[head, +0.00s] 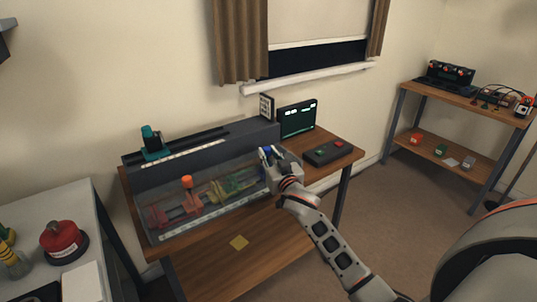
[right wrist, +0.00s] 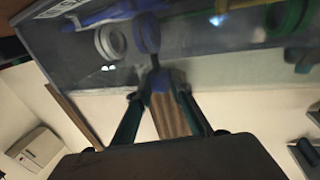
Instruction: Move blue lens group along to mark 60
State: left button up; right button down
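The lens bench is a long grey housing with a clear front (head: 170,187) on the wooden table. My right gripper (head: 268,157) is at this knob. In the right wrist view its fingers close in on both sides of the blue knob (right wrist: 163,80), with no clear gap. A pale scale strip (head: 215,207) runs along the bench front; its marks are too small to read. My left gripper is not in view.
A monitor (head: 298,118) and button box (head: 328,152) stand right of the bench.

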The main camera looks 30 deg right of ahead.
aim_at(255, 167)
jog(key=shift+s+a+p, duration=0.2)
jog(key=shift+a+p, duration=0.25)
jog(key=shift+a, duration=2.4)
jog(key=c, duration=1.8)
grip_release()
jog(key=s, duration=0.4)
jog(key=s+a, duration=0.1)
jog(key=s, duration=0.3)
jog(key=s+a, duration=0.1)
jog(key=s, duration=0.2)
jog(key=shift+s, duration=0.4)
